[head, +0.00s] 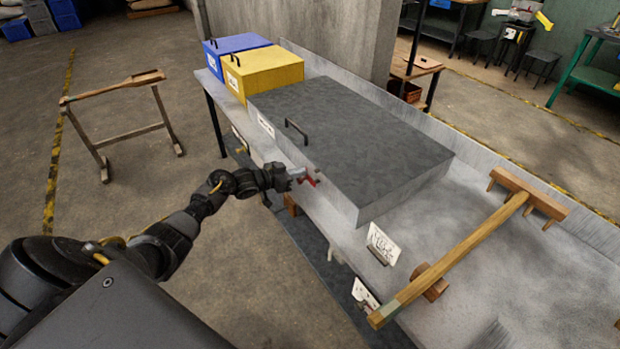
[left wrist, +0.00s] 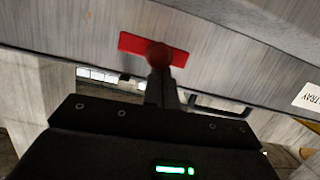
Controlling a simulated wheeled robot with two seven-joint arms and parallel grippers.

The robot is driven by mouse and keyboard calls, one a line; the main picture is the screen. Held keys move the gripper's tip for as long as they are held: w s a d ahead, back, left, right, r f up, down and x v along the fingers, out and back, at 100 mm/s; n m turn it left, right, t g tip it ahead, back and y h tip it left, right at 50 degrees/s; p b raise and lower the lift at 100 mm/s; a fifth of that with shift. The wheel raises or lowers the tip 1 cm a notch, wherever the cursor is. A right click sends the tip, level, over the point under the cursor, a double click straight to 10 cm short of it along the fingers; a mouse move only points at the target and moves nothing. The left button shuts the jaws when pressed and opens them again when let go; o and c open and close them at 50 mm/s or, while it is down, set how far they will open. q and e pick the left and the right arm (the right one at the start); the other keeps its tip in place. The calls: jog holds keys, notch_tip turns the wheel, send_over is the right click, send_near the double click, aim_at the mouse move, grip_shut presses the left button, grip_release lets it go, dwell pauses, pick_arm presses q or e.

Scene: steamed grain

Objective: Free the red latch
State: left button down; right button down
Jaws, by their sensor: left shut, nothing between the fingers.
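The red latch (left wrist: 178,52) is on the front face of the long grey box (head: 350,128). In the left wrist view it shows as a red bar with a round red knob in front of it. The latch also shows in the head view (head: 310,181), partly behind my gripper. My left gripper (head: 298,174) is at the latch, its fingers shut and pointing at the knob. The fingertips overlap the knob's lower edge in the left wrist view; I cannot tell whether they touch. My right gripper is not in view.
A yellow box (head: 268,70) and a blue box (head: 232,43) stand beyond the grey box on the bench. A wooden rake (head: 460,246) lies on the bench at the right. A wooden stand (head: 115,88) is on the floor at the left, with open floor around it.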

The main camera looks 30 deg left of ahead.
pick_arm(q)
jog(key=shift+r, duration=0.1)
notch_tip(320, 180, up, 5)
jog(key=p, duration=0.4)
jog(key=shift+p, duration=0.4)
jog(key=f+b+v, duration=0.1)
jog(key=v, duration=0.8)
jog(key=shift+s+b, duration=0.4)
jog(key=shift+s, duration=0.1)
jog(key=shift+r, duration=0.1)
